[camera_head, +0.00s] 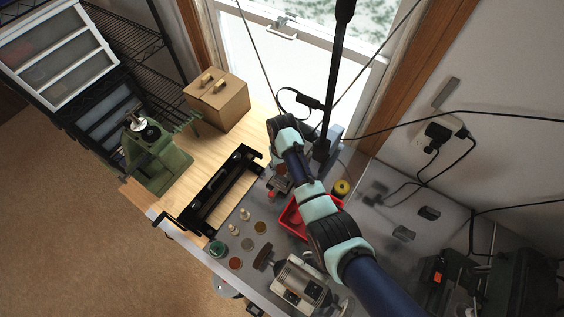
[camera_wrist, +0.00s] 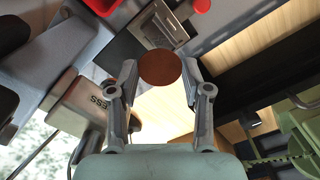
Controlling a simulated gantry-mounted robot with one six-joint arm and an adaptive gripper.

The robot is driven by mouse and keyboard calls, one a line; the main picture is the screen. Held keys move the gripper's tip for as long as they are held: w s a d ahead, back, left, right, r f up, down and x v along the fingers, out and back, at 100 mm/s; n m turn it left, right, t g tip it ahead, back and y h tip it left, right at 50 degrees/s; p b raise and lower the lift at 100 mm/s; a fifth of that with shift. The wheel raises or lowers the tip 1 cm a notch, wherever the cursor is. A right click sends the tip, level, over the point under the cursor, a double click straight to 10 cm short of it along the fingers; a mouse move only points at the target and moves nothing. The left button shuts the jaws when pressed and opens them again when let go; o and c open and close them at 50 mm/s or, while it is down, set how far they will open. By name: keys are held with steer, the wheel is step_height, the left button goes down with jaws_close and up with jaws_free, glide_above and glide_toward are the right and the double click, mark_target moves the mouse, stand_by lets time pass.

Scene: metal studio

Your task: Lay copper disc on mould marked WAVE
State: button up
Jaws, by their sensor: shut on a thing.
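My gripper (camera_wrist: 160,75) is shut on a copper disc (camera_wrist: 160,67), a round flat brown-red piece held between its two fingertips. In the head view the disc (camera_head: 281,169) shows as a small reddish patch below the end of my arm. A grey metal block (camera_wrist: 158,24) lies just beyond the disc in the wrist view, partly covered by it; a similar grey block (camera_head: 278,185) is beside the disc in the head view. I cannot read WAVE on any mould. Letters "ESS" show on a grey part (camera_wrist: 102,101) at left in the wrist view.
A red tray (camera_head: 300,226) lies beside my arm. A black rail frame (camera_head: 212,190), a cardboard box (camera_head: 217,99) and a green machine (camera_head: 153,160) stand to the left.

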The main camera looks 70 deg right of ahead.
mark_target(282, 178)
steer(key=shift+f+b, duration=3.2)
steer(key=shift+f, duration=0.3)
steer(key=shift+f, duration=0.35)
steer(key=o, duration=1)
steer(key=shift+o, duration=0.2)
steer(key=shift+r, duration=0.1)
